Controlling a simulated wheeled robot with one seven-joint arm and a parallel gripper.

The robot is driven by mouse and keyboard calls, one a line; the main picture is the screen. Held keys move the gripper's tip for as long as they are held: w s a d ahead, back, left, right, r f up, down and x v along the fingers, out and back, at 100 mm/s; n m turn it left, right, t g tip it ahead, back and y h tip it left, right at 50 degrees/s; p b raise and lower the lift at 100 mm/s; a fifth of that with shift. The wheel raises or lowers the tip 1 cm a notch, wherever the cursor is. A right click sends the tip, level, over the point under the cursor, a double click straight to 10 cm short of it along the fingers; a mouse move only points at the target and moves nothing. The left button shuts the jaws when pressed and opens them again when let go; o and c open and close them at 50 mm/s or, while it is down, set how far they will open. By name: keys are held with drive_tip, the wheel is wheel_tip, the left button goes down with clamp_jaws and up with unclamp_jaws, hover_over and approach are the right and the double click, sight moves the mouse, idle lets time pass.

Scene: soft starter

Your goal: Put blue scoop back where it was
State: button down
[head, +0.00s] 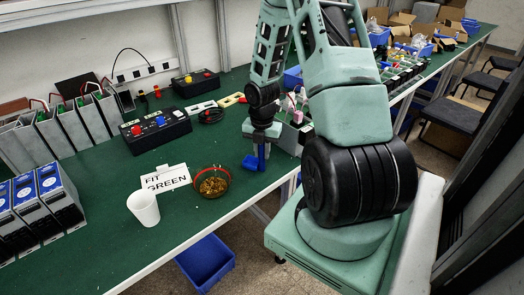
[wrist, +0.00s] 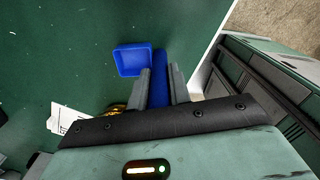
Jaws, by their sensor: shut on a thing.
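The blue scoop (head: 254,161) is in my gripper (head: 262,140), just above the green table near its front edge. In the wrist view the scoop's square blue pan (wrist: 131,60) lies to the left of its handle. The handle (wrist: 160,80) is between the two grey fingers of my gripper (wrist: 158,85), which is shut on it. I cannot tell for sure whether the scoop touches the table.
Left of the scoop stand a glass bowl of brown bits (head: 212,182), a white card reading "FIT GREEN" (head: 166,179) and a white cup (head: 144,207). Black button boxes (head: 156,129) stand behind. The table's front edge (head: 215,232) is close. A blue bin (head: 206,262) is below.

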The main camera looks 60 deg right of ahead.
drive_tip(key=shift+f, duration=0.1)
drive_tip(key=c, duration=1.3)
unclamp_jaws()
